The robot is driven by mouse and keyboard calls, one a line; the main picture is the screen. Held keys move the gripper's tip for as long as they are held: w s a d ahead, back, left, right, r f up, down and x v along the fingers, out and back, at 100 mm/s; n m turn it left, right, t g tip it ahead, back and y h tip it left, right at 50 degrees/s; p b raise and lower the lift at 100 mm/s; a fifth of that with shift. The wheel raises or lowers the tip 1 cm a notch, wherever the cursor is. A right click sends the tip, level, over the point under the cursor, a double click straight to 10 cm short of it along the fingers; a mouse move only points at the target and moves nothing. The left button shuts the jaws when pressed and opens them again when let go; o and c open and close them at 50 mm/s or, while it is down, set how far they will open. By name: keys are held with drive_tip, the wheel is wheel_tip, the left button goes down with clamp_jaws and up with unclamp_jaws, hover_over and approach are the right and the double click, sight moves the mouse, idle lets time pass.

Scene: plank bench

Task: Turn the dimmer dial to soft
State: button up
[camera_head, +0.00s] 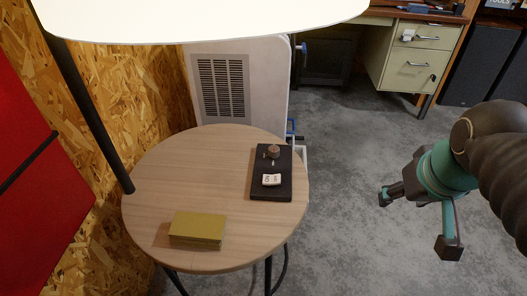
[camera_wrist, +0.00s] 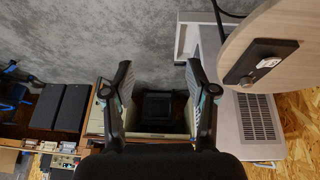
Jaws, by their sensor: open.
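The dimmer dial (camera_head: 273,152) is a small brown knob near the far end of a black base plate (camera_head: 284,188) on the round wooden table (camera_head: 190,160). A small white label or switch (camera_head: 271,180) with dark marks sits on the plate in front of the dial. The dial's setting is too small to read. In the wrist view, the black plate (camera_wrist: 263,58) shows at the upper right, with the dial (camera_wrist: 246,81) near its lower left end. My gripper (camera_head: 415,218) is open and empty, right of the table and apart from it. Its fingers also show in the wrist view (camera_wrist: 161,85).
A mustard-yellow block (camera_head: 197,229) lies near the table's front edge. A white vented unit (camera_head: 222,88) stands behind the table. Open grey floor (camera_head: 350,190) lies between gripper and table.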

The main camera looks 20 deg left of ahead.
drive_tip(key=w+a+n+g+b, duration=0.35)
drive_tip(key=w+a+n, duration=0.45)
drive_tip(key=w+a, duration=0.45)
wheel_tip(320, 180, up, 3)
drive_tip(key=n+b, duration=0.3)
drive_tip(key=n, duration=0.9)
hover_over(275, 149)
drive_tip(key=shift+g, duration=0.45)
wheel_tip(275, 149, down, 13)
drive_tip(key=b, duration=0.4)
drive_tip(key=shift+w, duration=0.1)
clamp_jaws()
